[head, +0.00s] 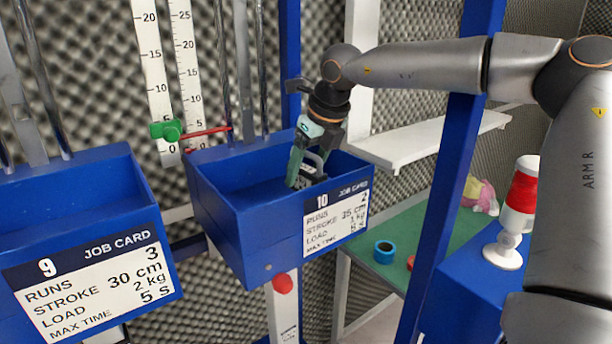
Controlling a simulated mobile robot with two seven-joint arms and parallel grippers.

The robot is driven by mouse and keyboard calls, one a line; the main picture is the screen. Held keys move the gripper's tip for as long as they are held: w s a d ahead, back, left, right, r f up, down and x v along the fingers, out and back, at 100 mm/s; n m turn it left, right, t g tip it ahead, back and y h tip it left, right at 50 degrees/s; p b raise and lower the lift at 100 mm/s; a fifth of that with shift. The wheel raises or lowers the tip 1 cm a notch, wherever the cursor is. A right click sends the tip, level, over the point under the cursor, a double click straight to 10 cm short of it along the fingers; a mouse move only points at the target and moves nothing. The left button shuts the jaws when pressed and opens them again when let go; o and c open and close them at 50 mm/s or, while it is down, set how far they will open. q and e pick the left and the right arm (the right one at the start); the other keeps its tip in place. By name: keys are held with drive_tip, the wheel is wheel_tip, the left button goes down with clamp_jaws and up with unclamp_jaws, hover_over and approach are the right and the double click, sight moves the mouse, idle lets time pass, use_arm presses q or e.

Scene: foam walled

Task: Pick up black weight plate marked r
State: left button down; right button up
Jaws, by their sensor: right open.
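I cannot make out a black weight plate marked r anywhere in the head view. My right gripper (306,168) reaches down into the blue box with job card 10 (233,222), near its right end. Its fingers are open and their tips are partly hidden behind the box's front wall. The bottom of the box near the fingers is hidden too, so I cannot tell what lies there. The visible left part of the box's inside looks empty. My left gripper is not in view.
A second blue box with job card 9 (140,190) stands at left. Metal rods and white scales (155,75) rise behind the boxes. A blue post (450,190) stands right of box 10. A white shelf (425,140), green table (400,235) and red-white lamp (518,205) are further right.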

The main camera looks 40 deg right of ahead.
drive_tip(key=shift+c, duration=0.2)
clamp_jaws()
idle(0.3)
idle(0.8)
drive_tip(key=shift+w+r, duration=0.1)
drive_tip(key=shift+r, duration=0.1)
